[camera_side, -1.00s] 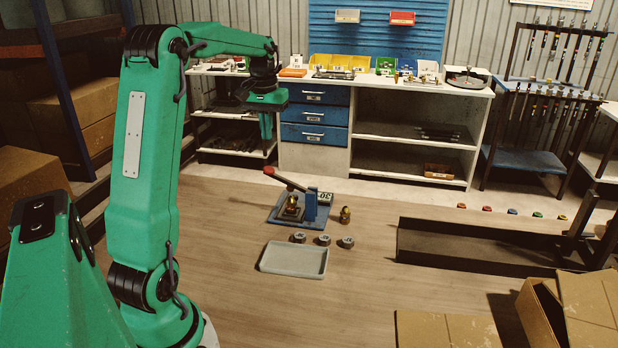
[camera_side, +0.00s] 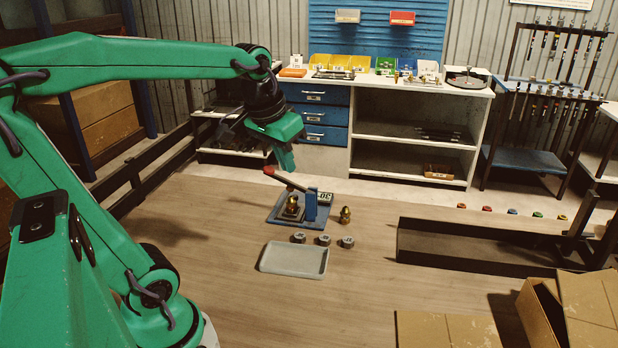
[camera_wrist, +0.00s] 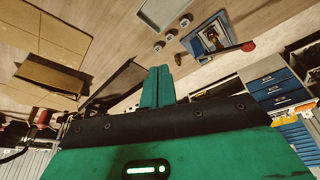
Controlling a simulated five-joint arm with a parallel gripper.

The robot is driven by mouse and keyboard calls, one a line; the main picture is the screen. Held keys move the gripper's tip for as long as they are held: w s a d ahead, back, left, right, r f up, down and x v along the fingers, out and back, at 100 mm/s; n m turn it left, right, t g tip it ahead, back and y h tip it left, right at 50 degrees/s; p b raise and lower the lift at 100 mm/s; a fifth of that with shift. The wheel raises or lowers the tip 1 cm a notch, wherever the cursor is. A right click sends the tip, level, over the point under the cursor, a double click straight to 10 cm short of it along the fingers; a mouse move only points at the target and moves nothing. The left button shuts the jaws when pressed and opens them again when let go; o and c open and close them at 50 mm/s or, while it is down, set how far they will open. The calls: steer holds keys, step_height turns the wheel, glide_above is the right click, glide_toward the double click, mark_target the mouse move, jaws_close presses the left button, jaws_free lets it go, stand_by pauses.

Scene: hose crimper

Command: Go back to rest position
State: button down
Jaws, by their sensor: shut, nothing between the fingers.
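My gripper (camera_side: 286,158) is at the end of my green arm, in the air above and behind the crimper in the side view. Its fingers are shut and empty, and they also show in the wrist view (camera_wrist: 158,85). The blue hose crimper (camera_side: 309,207) stands on the wooden surface with its red-tipped lever raised at a slant. A brass fitting (camera_side: 292,204) sits in the crimper. The crimper also shows in the wrist view (camera_wrist: 209,38), at the upper right. My gripper touches nothing that I can see.
A grey tray (camera_side: 294,260) lies in front of the crimper, with several small dark dies (camera_side: 323,240) beside it. A brass fitting (camera_side: 345,215) stands right of the crimper. A dark trough (camera_side: 475,245) and open cardboard box (camera_side: 545,310) are at the right. A workbench (camera_side: 420,87) stands behind.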

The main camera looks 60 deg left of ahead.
steer(key=s+d+f+m+t, duration=0.1)
steer(key=s+d+f+m, duration=0.2)
steer(key=s+d, duration=0.4)
steer(key=shift+f+t+h, duration=0.4)
stand_by(0.4)
